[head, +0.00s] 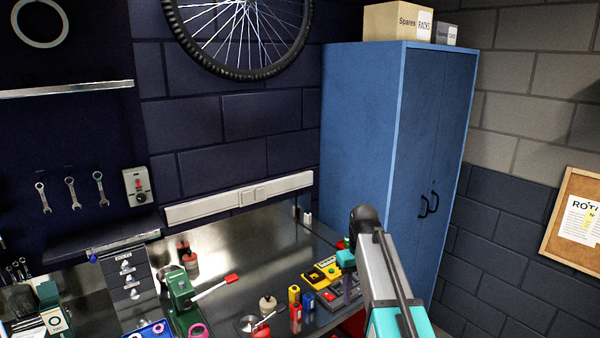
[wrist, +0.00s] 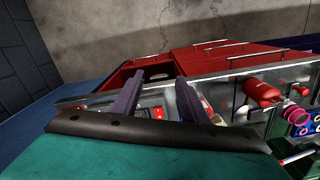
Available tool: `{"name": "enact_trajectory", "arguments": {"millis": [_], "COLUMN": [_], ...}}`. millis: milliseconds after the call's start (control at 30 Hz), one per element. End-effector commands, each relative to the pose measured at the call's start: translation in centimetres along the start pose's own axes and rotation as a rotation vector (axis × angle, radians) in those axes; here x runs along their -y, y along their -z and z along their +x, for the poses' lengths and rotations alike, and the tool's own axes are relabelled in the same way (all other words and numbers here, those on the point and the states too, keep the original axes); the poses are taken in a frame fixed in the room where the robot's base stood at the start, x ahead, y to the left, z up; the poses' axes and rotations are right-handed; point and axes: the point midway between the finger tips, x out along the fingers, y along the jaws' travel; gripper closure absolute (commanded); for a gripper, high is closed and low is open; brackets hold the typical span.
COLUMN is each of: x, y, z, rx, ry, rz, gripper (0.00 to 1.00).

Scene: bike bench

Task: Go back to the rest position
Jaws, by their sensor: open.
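My gripper (head: 350,290) is at the right end of the metal bench (head: 240,235) in the head view, in front of the blue cabinet. Its fingers point down beside the yellow and red cases. In the wrist view my gripper (wrist: 160,82) shows two dark, parted fingers with nothing held between them. The rest position itself is not marked in either view.
A yellow case (head: 321,273), red and blue bottles (head: 296,312), a green vise-like tool (head: 181,297) and a drawer unit (head: 127,285) crowd the bench. The tall blue cabinet (head: 365,130) stands behind. The wrist view shows a red drawer cabinet (wrist: 205,62).

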Motion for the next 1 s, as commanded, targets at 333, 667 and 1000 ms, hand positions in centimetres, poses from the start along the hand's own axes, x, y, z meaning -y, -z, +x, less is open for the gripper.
{"name": "enact_trajectory", "arguments": {"millis": [333,667,1000], "x": [0.3,1.5,3.1], "y": [-1.1,-4.9,-10.1], "z": [6.5,17.3,28.2], "rx": [0.07,0.195,0.31], "ry": [0.022,0.062,0.098], "rz": [0.0,0.001,0.007], "gripper": [0.6,0.6,0.6]}}
